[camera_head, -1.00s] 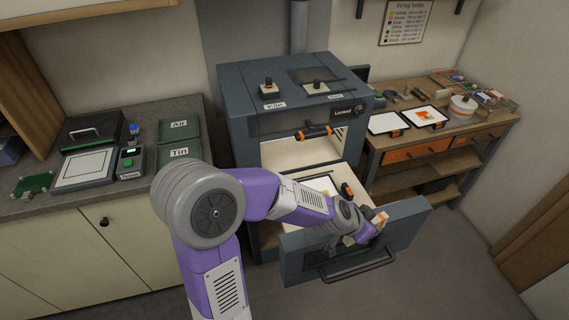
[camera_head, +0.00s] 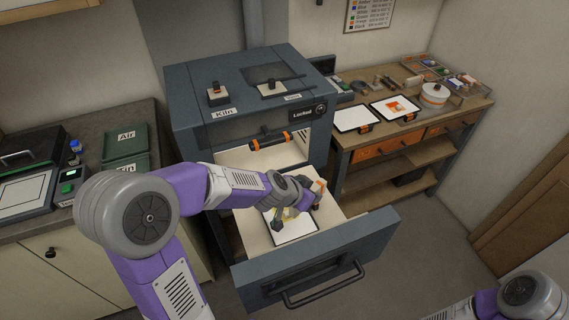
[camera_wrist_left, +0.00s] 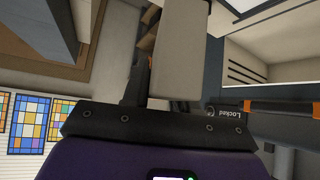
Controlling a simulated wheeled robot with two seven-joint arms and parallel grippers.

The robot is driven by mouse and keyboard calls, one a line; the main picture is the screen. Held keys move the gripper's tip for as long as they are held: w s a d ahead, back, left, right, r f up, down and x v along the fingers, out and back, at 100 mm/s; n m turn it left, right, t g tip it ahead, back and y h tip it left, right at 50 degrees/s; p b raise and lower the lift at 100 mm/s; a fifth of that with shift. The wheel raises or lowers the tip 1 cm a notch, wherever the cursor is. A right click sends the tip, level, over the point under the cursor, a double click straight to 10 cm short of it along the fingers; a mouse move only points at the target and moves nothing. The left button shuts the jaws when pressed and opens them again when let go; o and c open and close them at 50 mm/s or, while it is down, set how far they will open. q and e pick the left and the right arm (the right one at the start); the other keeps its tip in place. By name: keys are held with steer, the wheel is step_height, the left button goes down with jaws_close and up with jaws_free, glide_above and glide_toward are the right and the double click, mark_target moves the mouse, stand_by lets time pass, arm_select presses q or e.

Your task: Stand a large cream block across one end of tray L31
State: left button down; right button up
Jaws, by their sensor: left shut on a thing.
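My left gripper (camera_head: 314,193) is above the open kiln drawer and shut on a cream block. In the head view the block is small and partly hidden by the wrist. A white tray with a dark rim (camera_head: 296,232) lies in the drawer below and left of the gripper. My arm covers part of it, and a small yellowish piece shows near its left side. I cannot read a tray label. The right gripper is out of view.
The kiln drawer front (camera_head: 320,262) stands out into the room. The kiln (camera_head: 250,100) is behind, with an orange-ended handle (camera_head: 270,141). Two more trays lie on the right bench, one empty (camera_head: 355,118), one with orange pieces (camera_head: 396,108). Part of my right arm shows at lower right.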

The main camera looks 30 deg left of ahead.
arm_select(q)
steer(key=w+a+f+m+h+b, duration=0.1)
steer(key=w+a+f+b, duration=0.2)
steer(key=a+f, duration=0.1)
steer(key=w+a+f+m+g+h+b, duration=0.1)
steer(key=w+a+f+b, duration=0.2)
steer(key=a, duration=0.4)
steer(key=w+a+f+m+h+b, duration=0.1)
steer(key=w+a+f+m+b, duration=0.1)
steer(key=w+a+f+b, duration=0.1)
steer(key=shift+w+a+f+g, duration=0.15)
steer(key=shift+w+a+f, duration=0.25)
steer(key=shift+a+f, duration=0.2)
steer(key=shift+w+a+f+g, duration=0.15)
steer(key=shift+w+a+f, duration=0.25)
steer(key=shift+a+f, duration=0.2)
step_height(320, 180, down, 4)
steer(key=b, duration=0.3)
steer(key=shift+f, duration=0.25)
steer(key=shift+f+b, duration=0.3)
steer(key=shift+b, duration=0.05)
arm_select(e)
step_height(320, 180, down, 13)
